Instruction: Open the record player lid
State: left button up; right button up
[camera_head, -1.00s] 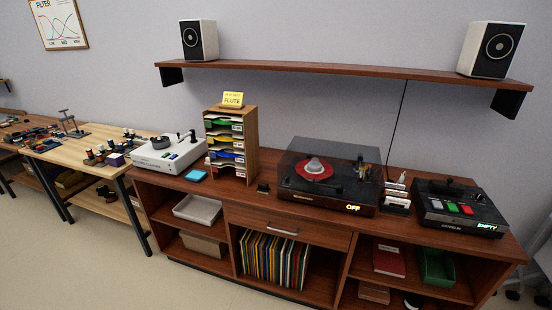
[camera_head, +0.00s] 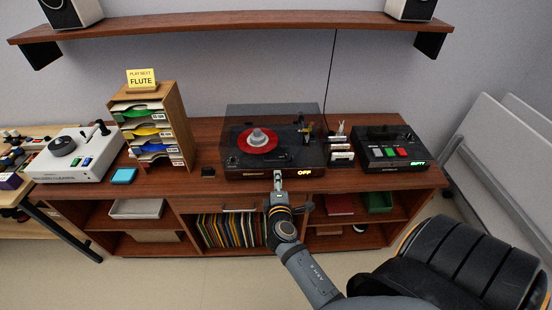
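My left gripper is not in view.
A sorter (camera_head: 175,105) with a "FLUTE" card and a white machine (camera_head: 75,155) stand on the left. A shelf (camera_head: 235,28) runs above.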

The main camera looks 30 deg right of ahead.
jog(key=p, duration=0.2)
send_over(276, 164)
jog(key=f+v, duration=0.1)
jog(key=v, duration=0.4)
jog(key=f, duration=0.2)
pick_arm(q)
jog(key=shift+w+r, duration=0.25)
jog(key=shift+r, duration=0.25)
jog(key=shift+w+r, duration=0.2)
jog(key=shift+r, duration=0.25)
pick_arm(e)
jog(key=shift+w, duration=0.1)
grip_shut()
jog(key=shift+r, duration=0.1)
